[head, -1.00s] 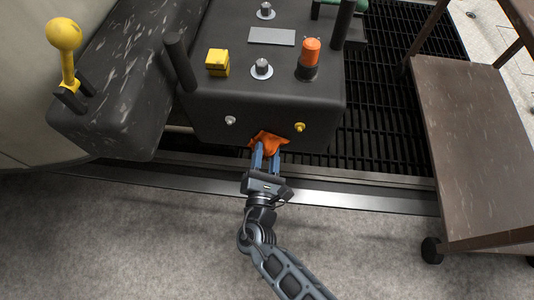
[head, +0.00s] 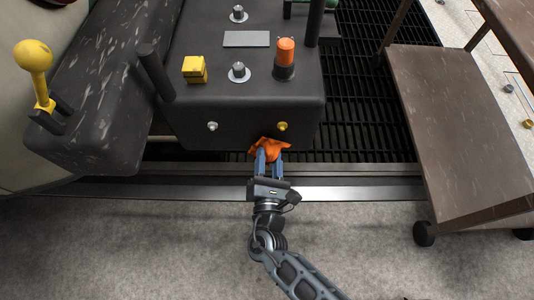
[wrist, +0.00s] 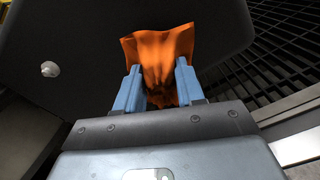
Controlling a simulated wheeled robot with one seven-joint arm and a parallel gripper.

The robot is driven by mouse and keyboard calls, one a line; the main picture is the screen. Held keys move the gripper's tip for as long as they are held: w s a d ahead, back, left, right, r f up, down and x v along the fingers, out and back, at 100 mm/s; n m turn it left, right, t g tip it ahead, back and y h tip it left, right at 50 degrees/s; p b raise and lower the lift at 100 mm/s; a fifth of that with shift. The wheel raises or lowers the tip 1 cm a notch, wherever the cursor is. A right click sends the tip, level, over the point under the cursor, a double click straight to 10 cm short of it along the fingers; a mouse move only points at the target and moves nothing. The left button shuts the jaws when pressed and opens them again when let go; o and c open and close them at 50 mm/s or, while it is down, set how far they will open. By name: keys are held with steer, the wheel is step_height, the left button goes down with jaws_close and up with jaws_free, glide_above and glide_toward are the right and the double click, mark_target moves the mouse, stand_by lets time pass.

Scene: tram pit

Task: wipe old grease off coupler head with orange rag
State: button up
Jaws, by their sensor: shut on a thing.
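The coupler head (head: 240,110) is a large dark block with a scuffed top and a smooth front face. My gripper (head: 268,160) is shut on the crumpled orange rag (head: 268,148). The rag is at the lower right part of the front face, below the yellow fitting (head: 282,126). In the wrist view, the rag (wrist: 160,50) bulges out between the two blue fingers, with the dark face behind it. I cannot tell whether the rag touches the face. No grease is clearly visible.
A silver fitting (head: 212,126) is on the front face. A yellow block (head: 194,69) and an orange-capped post (head: 285,58) stand on top. A yellow-knobbed lever (head: 35,70) is at left. A brown cart (head: 455,130) stands at right, beside dark floor grating (head: 365,95).

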steer(key=shift+s+a+f+p, duration=0.1)
steer(key=shift+s+a+p, duration=0.05)
steer(key=shift+s, duration=1.05)
steer(key=shift+s+a+p, duration=0.1)
steer(key=shift+s+p, duration=0.05)
steer(key=shift+s, duration=1)
steer(key=shift+s, duration=0.1)
steer(key=s, duration=0.2)
steer(key=shift+s, duration=0.4)
